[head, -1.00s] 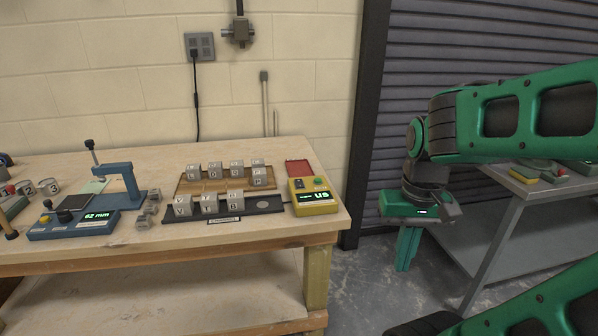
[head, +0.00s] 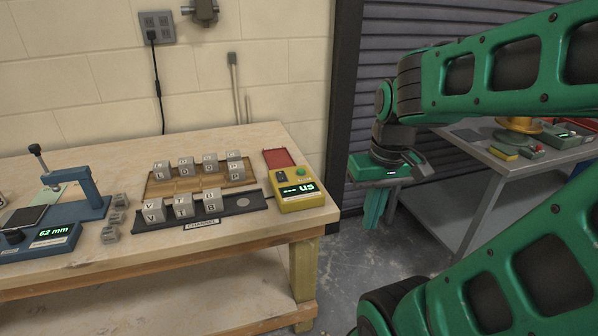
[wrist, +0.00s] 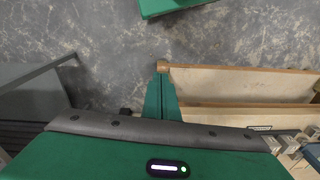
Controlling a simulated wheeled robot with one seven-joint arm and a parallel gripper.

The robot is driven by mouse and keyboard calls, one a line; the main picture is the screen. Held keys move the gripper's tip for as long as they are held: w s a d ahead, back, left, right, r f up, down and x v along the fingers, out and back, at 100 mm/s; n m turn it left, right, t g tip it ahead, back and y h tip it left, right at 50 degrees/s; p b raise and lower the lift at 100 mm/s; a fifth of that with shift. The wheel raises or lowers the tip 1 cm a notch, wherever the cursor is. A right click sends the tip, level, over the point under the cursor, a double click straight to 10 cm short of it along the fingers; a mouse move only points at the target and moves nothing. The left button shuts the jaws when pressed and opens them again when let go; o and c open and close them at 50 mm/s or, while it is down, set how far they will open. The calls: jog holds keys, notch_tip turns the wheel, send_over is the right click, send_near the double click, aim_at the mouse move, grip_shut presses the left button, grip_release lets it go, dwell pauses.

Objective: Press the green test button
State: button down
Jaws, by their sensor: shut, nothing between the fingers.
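A yellow tester box (head: 298,192) with a lit display reading "US" sits near the right end of the wooden bench. A green round button (head: 301,171) is on its upper right, beside a dark patch on the box. My gripper (head: 374,222) points down with its green fingers together, off the bench's right edge and to the right of the tester. In the wrist view the closed fingers (wrist: 161,98) hang over the floor beside the bench. The tester does not show clearly there.
A red open tray (head: 280,158) lies behind the tester. Several lettered cubes stand on a wooden rack (head: 200,184) and a dark rack (head: 240,204). A blue gauge (head: 50,236) reads 62 mm at left. A grey table (head: 497,162) stands at right; floor lies between.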

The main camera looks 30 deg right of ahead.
jog(key=w+d+r+n+t+y, duration=0.15)
jog(key=w+n, duration=0.35)
jog(key=w, duration=0.5)
jog(key=w+d+n+t, duration=0.1)
jog(key=w+n+t, duration=0.1)
jog(key=w+n, duration=0.5)
notch_tip(320, 180, up, 4)
jog(key=n+t+y, duration=0.3)
jog(key=n+t, duration=0.1)
jog(key=n, duration=0.3)
send_over(304, 171)
jog(key=shift+h, duration=0.25)
jog(key=shift+f, duration=0.1)
notch_tip(304, 171, down, 8)
jog(key=shift+r, duration=0.1)
jog(key=shift+s+f, duration=0.1)
jog(key=shift+f, duration=0.3)
jog(key=shift+f, duration=0.8)
dwell(0.5)
jog(key=shift+r, duration=0.9)
